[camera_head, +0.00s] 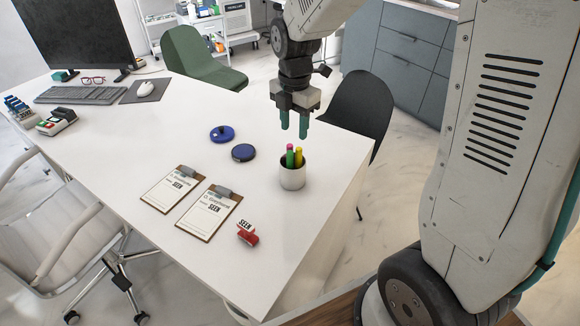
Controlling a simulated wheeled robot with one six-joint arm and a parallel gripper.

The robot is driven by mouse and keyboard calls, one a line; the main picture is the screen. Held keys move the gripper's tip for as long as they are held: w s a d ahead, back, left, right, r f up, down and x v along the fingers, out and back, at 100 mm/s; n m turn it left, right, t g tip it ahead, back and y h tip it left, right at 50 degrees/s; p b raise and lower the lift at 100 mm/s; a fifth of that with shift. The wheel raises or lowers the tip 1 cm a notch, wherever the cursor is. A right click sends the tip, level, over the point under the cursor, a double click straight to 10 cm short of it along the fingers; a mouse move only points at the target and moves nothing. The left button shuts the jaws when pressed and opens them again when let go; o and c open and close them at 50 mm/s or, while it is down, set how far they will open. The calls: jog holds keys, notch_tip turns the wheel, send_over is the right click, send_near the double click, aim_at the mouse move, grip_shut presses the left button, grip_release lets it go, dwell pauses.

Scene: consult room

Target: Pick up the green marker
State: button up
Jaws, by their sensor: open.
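A white cup (292,178) stands upright on the white desk near its right edge. Several slim markers stand in it, with only their upper parts showing. Green (290,160) shows at the left of the cup's mouth, with a pink tip (290,148) above it; I cannot tell whether these are one marker or two. A yellow marker (298,157) stands beside them on the right. My gripper (294,128) is open and points down, with two teal fingers apart. It appears above or behind the cup and holds nothing.
A monitor (75,35) and keyboard (82,95) are far left. A black chair (362,105) stands behind the desk.

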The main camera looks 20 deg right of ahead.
aim_at(290, 152)
jog(key=f, duration=0.4)
jog(key=a+f, duration=0.1)
jog(key=f, duration=0.1)
jog(key=shift+w+f, duration=0.1)
jog(key=shift+f, duration=0.75)
grip_shut()
